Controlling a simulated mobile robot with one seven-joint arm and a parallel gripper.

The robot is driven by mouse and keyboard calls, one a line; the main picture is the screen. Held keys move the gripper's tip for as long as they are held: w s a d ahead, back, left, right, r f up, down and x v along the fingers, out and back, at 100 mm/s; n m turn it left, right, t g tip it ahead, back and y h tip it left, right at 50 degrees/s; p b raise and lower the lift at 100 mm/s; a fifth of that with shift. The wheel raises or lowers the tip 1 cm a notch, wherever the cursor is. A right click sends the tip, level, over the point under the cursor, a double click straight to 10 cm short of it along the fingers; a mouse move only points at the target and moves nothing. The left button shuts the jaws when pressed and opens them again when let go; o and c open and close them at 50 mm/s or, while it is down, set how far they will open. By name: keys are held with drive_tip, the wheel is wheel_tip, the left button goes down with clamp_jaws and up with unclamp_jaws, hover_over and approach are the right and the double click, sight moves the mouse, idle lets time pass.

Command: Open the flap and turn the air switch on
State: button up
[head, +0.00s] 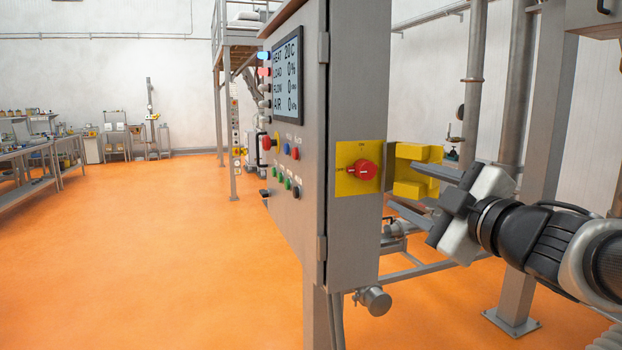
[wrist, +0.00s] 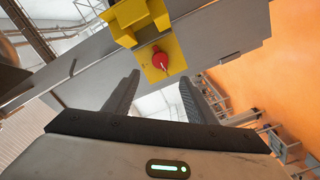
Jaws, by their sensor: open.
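The air switch is a red rotary knob (head: 362,170) on a yellow plate (head: 350,186) on the side of the grey control cabinet. Its yellow flap (head: 412,168) stands swung open to the right, leaving the knob uncovered. My gripper (head: 402,187) is open and empty, to the right of the cabinet, with its fingers pointing toward the flap and plate. In the wrist view the knob (wrist: 160,61) lies just beyond and between the fingertips (wrist: 162,76), apart from them. The flap (wrist: 136,20) shows above it to the left.
The cabinet front has a display (head: 288,79) whose AIR line reads 0, plus several buttons. A horizontal pipe with a round end (head: 374,299) sticks out below the cabinet. Grey vertical posts (head: 545,110) stand behind my arm. The orange floor (head: 150,260) at left is clear.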

sight(369, 171)
drive_tip(key=b+x, duration=0.1)
drive_tip(key=x, duration=1.2)
drive_tip(key=shift+w+a, duration=0.1)
drive_tip(key=c, duration=1)
drive_tip(key=shift+c, duration=0.2)
